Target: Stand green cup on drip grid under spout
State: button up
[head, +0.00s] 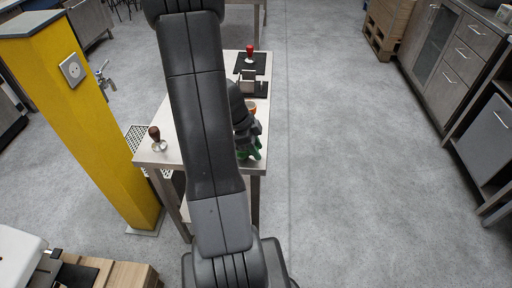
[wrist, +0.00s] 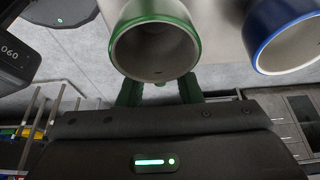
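The green cup (wrist: 155,50) shows large in the wrist view, its open mouth towards the camera. My gripper (wrist: 160,92) has two dark green fingers just below the cup's rim, with a visible gap between them; their tips are partly hidden by the cup. I cannot tell whether they touch it. In the head view my gripper (head: 249,152) is at the table's near right edge, with the cup hard to make out beside it. The metal spout (head: 105,77) juts from the yellow column (head: 75,110). The perforated drip grid (head: 138,133) lies below, partly hidden by the table.
A blue cup (wrist: 285,35) is right of the green one. On the table (head: 178,125) are a brown-handled tamper (head: 155,139), a red-handled tamper (head: 249,54) and an orange item (head: 251,105). My arm hides much of the table. The floor (head: 340,180) to the right is clear.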

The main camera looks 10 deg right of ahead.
jog(key=shift+r+p, duration=0.2)
jog(key=shift+p, duration=0.1)
jog(key=v, duration=1.2)
jog(key=shift+p, duration=0.3)
jog(key=shift+f, duration=0.1)
jog(key=x, duration=1.2)
jog(key=shift+b, duration=0.4)
jog(key=shift+f+b, duration=0.35)
jog(key=shift+b, duration=0.05)
jog(key=shift+r+p, duration=0.45)
jog(key=shift+r, duration=0.9)
